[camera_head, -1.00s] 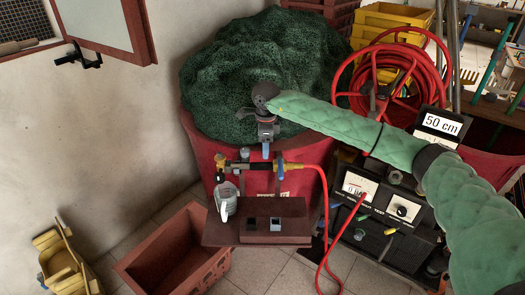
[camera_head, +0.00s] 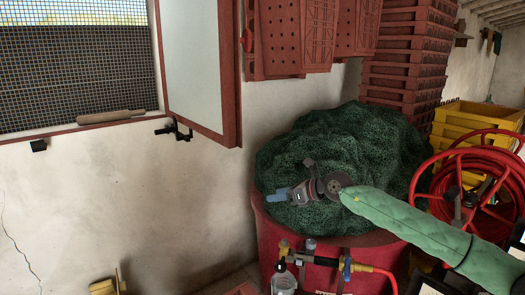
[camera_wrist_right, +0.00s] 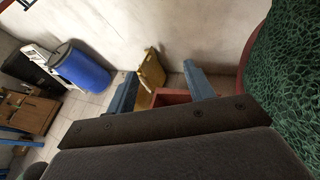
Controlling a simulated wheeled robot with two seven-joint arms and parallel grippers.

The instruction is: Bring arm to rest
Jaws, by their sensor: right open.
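My right arm, in a green quilted sleeve, reaches in from the lower right of the head view. Its gripper (camera_head: 284,194) has blue fingertips and is in front of the green netting heap (camera_head: 345,140) in the red tub (camera_head: 268,240). It points left. In the right wrist view the two blue fingers of the right gripper (camera_wrist_right: 160,93) stand wide apart with nothing between them. The netting also shows at the right edge of that view (camera_wrist_right: 290,70). My left gripper is not in view.
A hinged shutter (camera_head: 200,60) juts from the wall beside the mesh window (camera_head: 75,65). Red crates hang above and are stacked behind (camera_head: 400,50). A red hose reel (camera_head: 470,185) and yellow crates (camera_head: 475,125) are at the right. The wall left of the gripper is clear.

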